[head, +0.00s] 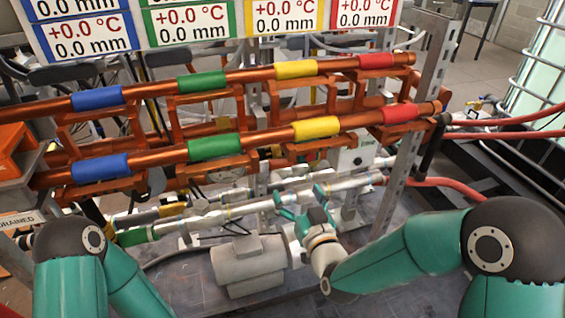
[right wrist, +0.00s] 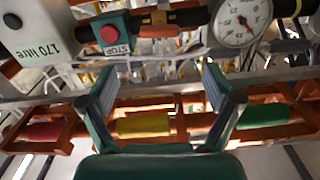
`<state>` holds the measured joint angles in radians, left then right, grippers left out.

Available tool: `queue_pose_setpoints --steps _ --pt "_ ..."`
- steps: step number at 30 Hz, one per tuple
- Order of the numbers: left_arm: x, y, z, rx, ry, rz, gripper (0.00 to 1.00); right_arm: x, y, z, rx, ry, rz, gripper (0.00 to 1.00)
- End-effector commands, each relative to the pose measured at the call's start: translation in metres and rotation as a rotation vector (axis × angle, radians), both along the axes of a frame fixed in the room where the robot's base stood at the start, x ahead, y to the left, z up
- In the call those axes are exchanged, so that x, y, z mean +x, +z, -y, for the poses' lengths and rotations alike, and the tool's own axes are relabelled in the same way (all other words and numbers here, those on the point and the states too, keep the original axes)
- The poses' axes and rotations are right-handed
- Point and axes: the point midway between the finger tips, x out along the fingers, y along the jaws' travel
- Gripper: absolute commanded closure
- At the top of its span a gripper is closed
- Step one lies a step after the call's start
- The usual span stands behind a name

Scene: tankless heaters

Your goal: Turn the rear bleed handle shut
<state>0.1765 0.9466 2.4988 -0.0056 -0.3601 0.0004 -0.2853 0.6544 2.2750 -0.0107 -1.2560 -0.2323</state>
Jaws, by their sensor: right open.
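I cannot pick out the rear bleed handle for certain in either view. A black handle-like part (head: 431,146) stands upright at the right end of the copper pipes in the head view, but I cannot tell whether it is the one. My right gripper (head: 299,199) is in front of the silver lower pipes, its teal fingers apart and empty. In the right wrist view its spread fingers (right wrist: 158,88) have nothing between them; a copper pipe with a yellow band (right wrist: 144,125) lies beyond. My left arm shows at the lower left, but its gripper does not.
Copper pipes with coloured bands (head: 215,146) cross the rack. A grey motor-like block (head: 247,265) sits below my right gripper. A red hose (head: 440,183) runs at right. The wrist view shows a red stop button (right wrist: 109,34), a gauge (right wrist: 241,20) and a "170 litre" box (right wrist: 40,28).

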Motion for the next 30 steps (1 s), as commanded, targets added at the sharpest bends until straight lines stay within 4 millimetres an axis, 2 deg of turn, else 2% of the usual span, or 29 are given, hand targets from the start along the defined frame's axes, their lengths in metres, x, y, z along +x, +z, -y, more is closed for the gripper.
queue_pose_setpoints --steps 3,9,15,21,30 --pt "0.0 0.002 0.0 0.0 0.0 0.0 0.6 0.026 0.0 -0.008 0.001 -0.001 0.0 0.1" --pt "0.0 0.004 0.0 0.0 0.0 0.0 0.6 0.066 0.0 -0.021 0.001 -0.001 0.0 0.1" --pt "0.0 0.005 0.0 0.0 0.0 0.0 0.6 0.096 -0.001 -0.031 0.0 0.0 -0.002 0.1" --pt "0.0 0.005 0.0 0.0 0.0 0.0 0.6 0.111 -0.001 -0.036 0.0 0.0 -0.002 0.1" --pt "0.0 0.005 0.0 0.0 0.0 0.0 0.6 0.113 -0.001 -0.037 0.0 0.001 -0.004 0.1"
